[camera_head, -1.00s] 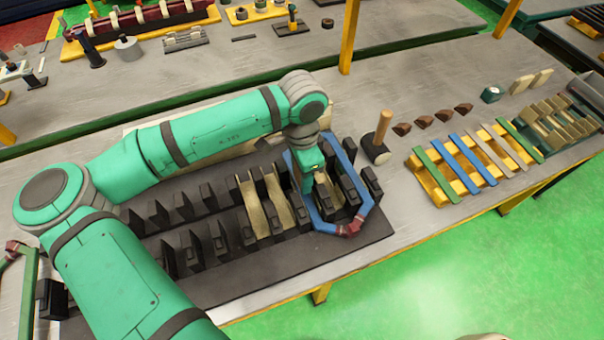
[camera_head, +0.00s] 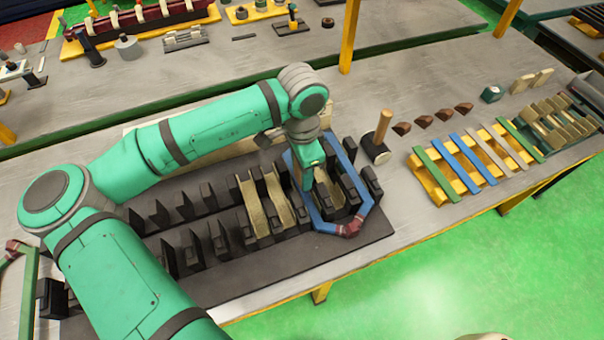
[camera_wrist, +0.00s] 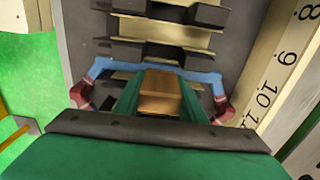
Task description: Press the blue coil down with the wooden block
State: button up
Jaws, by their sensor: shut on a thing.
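The blue coil (camera_head: 366,208) is a closed loop with dark red wrapped ends, lying around the rightmost black teeth of the dark stator base (camera_head: 270,272). In the wrist view the coil (camera_wrist: 199,76) passes beyond my gripper, with red ends at both sides. My gripper (camera_wrist: 160,92) is shut on the wooden block (camera_wrist: 160,88), a small brown piece between green fingers. In the head view my gripper (camera_head: 307,186) points down inside the coil's loop, near its left side. The block is hidden there, and I cannot tell whether it touches the coil.
Cream slot liners (camera_head: 252,206) sit among the black teeth. A mallet (camera_head: 377,142) stands right of the stator. Several coloured strips (camera_head: 464,163) lie on a yellow rack farther right. A numbered cream strip (camera_wrist: 281,75) runs along the stator in the wrist view.

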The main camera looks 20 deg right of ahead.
jog(key=shift+r, duration=4.9)
